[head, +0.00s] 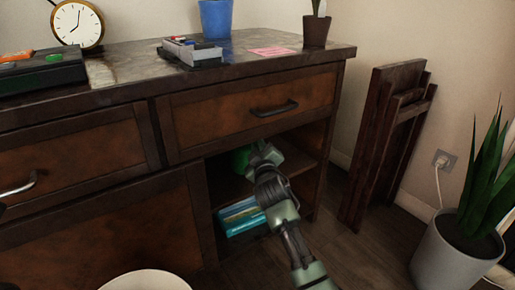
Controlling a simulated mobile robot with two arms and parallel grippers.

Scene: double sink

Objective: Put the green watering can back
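The green watering can (239,160) shows only in part, inside the open shelf space of the wooden cabinet (178,213) under the right drawer. My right arm reaches into that space from the lower right. My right gripper (257,152) is at the upper shelf, right beside the can and partly overlapping it. Its fingertips are hard to make out, so I cannot tell whether they grip the can or whether the can rests on the shelf. My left gripper is not in view.
Blue books or boxes (240,216) lie on the lower shelf. The drawer (255,108) sits just above my gripper. A folded wooden stand (385,140) and a large potted plant (455,255) are at the right. A white round object (145,280) is at the bottom edge.

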